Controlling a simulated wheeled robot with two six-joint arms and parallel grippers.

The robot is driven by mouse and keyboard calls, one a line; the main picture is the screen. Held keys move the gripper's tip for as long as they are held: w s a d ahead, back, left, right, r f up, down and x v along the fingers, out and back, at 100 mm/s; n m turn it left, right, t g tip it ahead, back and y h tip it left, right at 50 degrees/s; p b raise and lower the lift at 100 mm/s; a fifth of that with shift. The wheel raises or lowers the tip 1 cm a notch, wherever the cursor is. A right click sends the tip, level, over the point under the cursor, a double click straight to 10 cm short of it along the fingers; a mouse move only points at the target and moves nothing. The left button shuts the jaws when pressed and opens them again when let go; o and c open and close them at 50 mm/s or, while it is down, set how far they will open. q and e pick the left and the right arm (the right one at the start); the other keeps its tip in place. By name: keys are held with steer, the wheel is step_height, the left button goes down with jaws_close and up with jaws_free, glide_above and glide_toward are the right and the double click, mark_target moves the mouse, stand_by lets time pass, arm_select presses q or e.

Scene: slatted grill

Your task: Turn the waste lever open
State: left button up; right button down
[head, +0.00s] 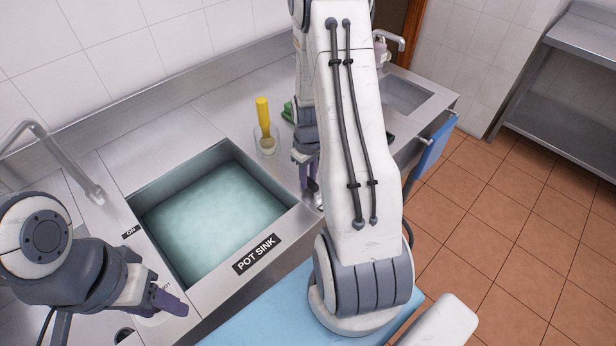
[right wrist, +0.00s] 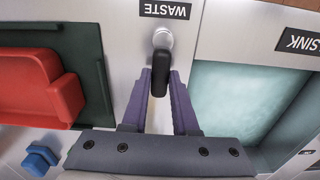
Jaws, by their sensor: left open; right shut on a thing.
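The waste lever (right wrist: 159,80) has a black handle on a round metal base, just by the WASTE label (right wrist: 165,9) in the right wrist view. My right gripper (right wrist: 161,92) has its two purple fingers on either side of the black handle and is shut on it. In the head view, the right gripper (head: 313,190) is at the right side of the pot sink (head: 143,228), and my arm hides the lever. The sink holds cloudy greenish water. My left gripper (head: 172,304) is empty and open, low at the left by the sink's front left corner.
A yellow-handled brush (head: 262,115) stands in a clear cup behind the right gripper. A red object (right wrist: 45,92) lies on a dark green board (right wrist: 94,60), near a blue item (right wrist: 40,160). A faucet (head: 60,155) is at the left. A metal shelf (head: 565,100) stands at right.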

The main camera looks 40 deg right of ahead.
steer(key=m, duration=0.2)
steer(key=d+m, duration=0.1)
steer(key=m, duration=0.1)
steer(key=shift+s+d, duration=0.1)
steer(key=shift+d, duration=0.1)
steer(key=m, duration=0.1)
steer(key=d+m, duration=0.1)
steer(key=m, duration=0.2)
steer(key=shift+s+d+m, duration=0.2)
steer(key=shift+s+m, duration=0.1)
steer(key=shift+s, duration=0.05)
steer(key=m, duration=0.1)
steer(key=s+m, duration=0.1)
steer(key=m, duration=0.1)
steer(key=shift+d+m, duration=0.3)
steer(key=shift+d, duration=0.1)
steer(key=shift+s+d+m, duration=0.15)
steer(key=shift+s+m, duration=0.2)
steer(key=shift+m, duration=0.7)
steer(key=shift+s+d+m, duration=0.15)
steer(key=shift+s+m, duration=0.15)
steer(key=shift+m, duration=0.75)
steer(key=c, duration=0.7)
jaws_free()
